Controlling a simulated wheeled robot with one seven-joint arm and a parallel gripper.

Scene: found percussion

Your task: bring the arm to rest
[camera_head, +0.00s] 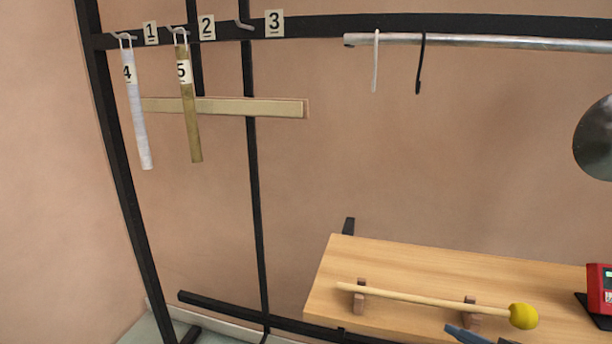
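A blue and dark grey piece (468,334) shows at the bottom edge, in front of the wooden shelf; it looks like the tip of my gripper, mostly cut off by the frame. Whether it is open or shut does not show. A pale tube tagged 4 (140,115) hangs from the hook by label 1. A brass-coloured tube tagged 5 (191,115) hangs from the hook by label 2. The hook by label 3 (243,25) is empty. A mallet with a yellow head (523,316) lies across two small wooden rests on the shelf.
The black frame (255,180) stands before the wall, with a pale wooden bar (250,107) behind the tubes. A metal rail (480,41) carries a white and a black hook. A dark disc (597,140) and a red device (600,285) are at right. The shelf's (400,262) back is clear.

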